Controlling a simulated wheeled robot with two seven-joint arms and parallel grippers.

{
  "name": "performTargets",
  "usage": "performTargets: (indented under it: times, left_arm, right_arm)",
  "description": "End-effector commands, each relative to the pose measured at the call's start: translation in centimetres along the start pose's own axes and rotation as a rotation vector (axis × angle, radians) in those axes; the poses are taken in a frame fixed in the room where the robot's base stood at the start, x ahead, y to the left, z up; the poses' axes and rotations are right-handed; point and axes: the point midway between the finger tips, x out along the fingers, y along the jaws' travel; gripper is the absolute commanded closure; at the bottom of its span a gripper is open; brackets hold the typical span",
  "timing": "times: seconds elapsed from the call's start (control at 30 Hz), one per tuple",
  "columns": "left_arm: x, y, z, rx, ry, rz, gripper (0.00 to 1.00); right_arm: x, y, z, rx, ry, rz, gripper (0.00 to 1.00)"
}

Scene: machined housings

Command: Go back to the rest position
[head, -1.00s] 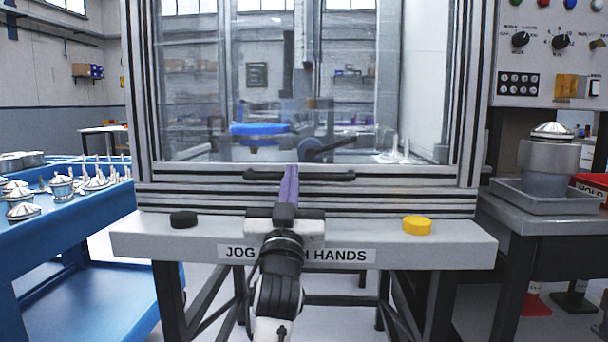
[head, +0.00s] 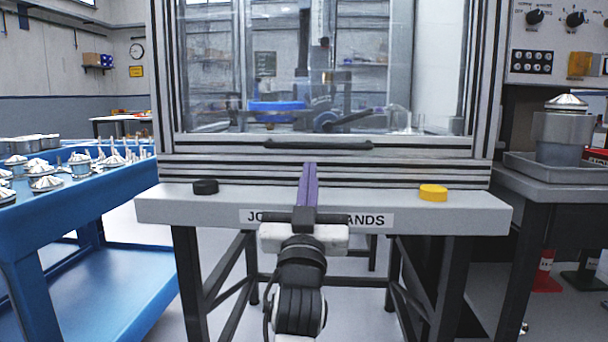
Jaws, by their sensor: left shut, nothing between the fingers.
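My left gripper (head: 309,168) is in the lower middle of the head view, in front of the machine's front bench (head: 420,208). Its two purple fingers are together with nothing between them, and they point away from me toward the machine door. The gripper covers part of the label on the bench. My right gripper is not in view.
The enclosed machine's clear door (head: 300,80) with a dark handle (head: 318,145) is ahead. A black button (head: 205,187) and a yellow button (head: 433,192) sit on the bench. A blue cart (head: 100,215) with metal parts stands left. A grey tray (head: 520,166) holds a housing (head: 562,130) at right.

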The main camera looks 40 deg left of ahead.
Motion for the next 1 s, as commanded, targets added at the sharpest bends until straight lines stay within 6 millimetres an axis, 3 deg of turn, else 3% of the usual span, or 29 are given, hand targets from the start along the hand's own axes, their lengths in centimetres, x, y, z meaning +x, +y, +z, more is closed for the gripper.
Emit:
performTargets:
  times: [0.13, 0.47, 0.67, 1.0]
  left_arm:
    - [-1.1, 0.3, 0.2, 0.0, 0.004, -0.002, 1.0]
    - [-1.0, 0.4, -0.5, 0.001, 0.008, -0.002, 1.0]
    - [0.9, 0.4, -3.8, 0.001, 0.009, -0.002, 1.0]
    - [3.2, 0.4, -7.7, 0.001, 0.008, -0.002, 1.0]
  right_arm:
    - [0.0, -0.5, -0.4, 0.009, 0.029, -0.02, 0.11]
    - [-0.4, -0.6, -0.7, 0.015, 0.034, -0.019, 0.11]
    - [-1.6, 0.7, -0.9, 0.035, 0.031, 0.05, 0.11]
    - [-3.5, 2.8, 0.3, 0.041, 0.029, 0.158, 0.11]
